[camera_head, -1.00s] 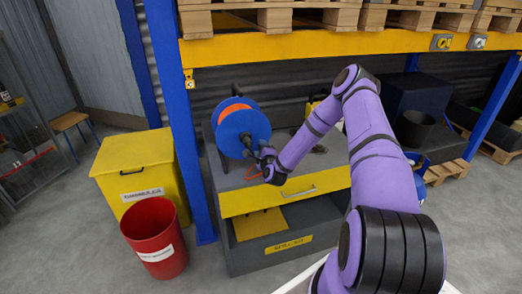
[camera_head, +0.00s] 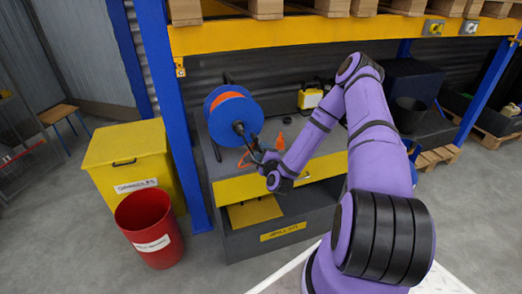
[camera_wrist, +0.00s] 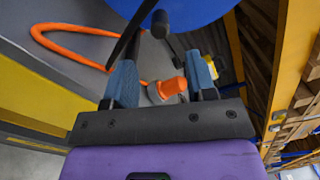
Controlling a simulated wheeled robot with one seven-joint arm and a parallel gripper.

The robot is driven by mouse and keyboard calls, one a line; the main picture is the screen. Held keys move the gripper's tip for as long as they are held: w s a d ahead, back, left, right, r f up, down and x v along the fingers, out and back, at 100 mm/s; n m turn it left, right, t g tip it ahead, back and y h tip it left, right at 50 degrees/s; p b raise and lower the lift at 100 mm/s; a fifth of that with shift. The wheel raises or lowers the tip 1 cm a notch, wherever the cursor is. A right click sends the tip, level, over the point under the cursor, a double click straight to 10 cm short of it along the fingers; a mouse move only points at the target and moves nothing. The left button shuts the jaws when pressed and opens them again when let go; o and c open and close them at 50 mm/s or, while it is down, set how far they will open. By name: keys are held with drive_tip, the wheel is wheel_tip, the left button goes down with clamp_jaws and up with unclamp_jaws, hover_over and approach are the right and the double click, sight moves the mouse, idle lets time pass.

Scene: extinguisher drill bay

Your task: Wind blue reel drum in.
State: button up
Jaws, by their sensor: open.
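The blue reel drum (camera_head: 222,112) stands upright on the left end of the grey bench, with orange hose (camera_head: 231,97) wound inside its rims. A dark crank (camera_head: 239,128) is on its near face. In the wrist view the drum's blue rim (camera_wrist: 195,12) fills the top, and the crank's black knob (camera_wrist: 160,22) shows just beyond my fingers. My gripper (camera_head: 262,158) is beside the crank, below and right of the hub. In the wrist view my gripper (camera_wrist: 161,78) is open, with its blue-grey fingers apart and nothing gripped. Exact contact with the knob cannot be told.
Orange hose (camera_wrist: 62,52) loops on the bench, and an orange nozzle-like piece (camera_wrist: 172,87) lies beyond my fingers. A yellow drawer front (camera_head: 240,187) runs below. A yellow shelf beam (camera_head: 330,36) is overhead; a blue post (camera_head: 172,120) stands left. A yellow lamp-like box (camera_head: 311,98) sits behind.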

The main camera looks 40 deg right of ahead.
sight(256, 141)
drive_tip(key=w+d+m, duration=0.1)
drive_tip(key=w+m, duration=0.5)
drive_tip(key=w+d+m, duration=0.1)
drive_tip(key=w+m, duration=0.2)
drive_tip(key=shift+w+d+f, duration=0.15)
drive_tip(key=shift+w+d, duration=0.1)
drive_tip(key=shift+d, duration=0.1)
idle(0.6)
clamp_jaws()
